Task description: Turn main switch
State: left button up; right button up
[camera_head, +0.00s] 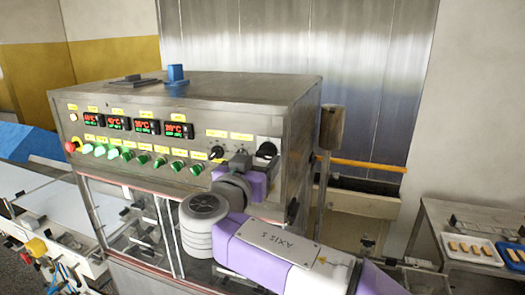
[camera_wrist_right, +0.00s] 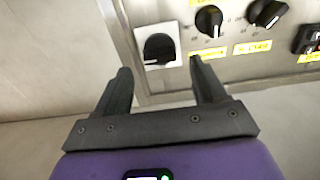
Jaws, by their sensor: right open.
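The main switch, a black rotary knob (camera_head: 267,150) on a white square plate, sits at the right end of the machine's front panel. It also shows in the right wrist view (camera_wrist_right: 158,48), where the picture is turned upside down. My right gripper (camera_head: 240,162) is in front of the panel, close to the switch and just left of it in the head view. In the right wrist view its two fingers are spread and empty (camera_wrist_right: 160,68), with the knob framed just beyond and between the tips. I see no contact. My left gripper is not in view.
The steel control panel (camera_head: 135,112) carries red displays, several green buttons and a red knob (camera_head: 71,147). Two smaller black knobs (camera_wrist_right: 209,19) (camera_wrist_right: 267,12) are close to the switch. A pole (camera_head: 329,130) stands right of the machine. A table with trays (camera_head: 470,247) is at right.

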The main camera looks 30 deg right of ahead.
aim_at(264, 155)
jog(key=shift+p+x, duration=0.55)
jog(key=shift+x, duration=1.35)
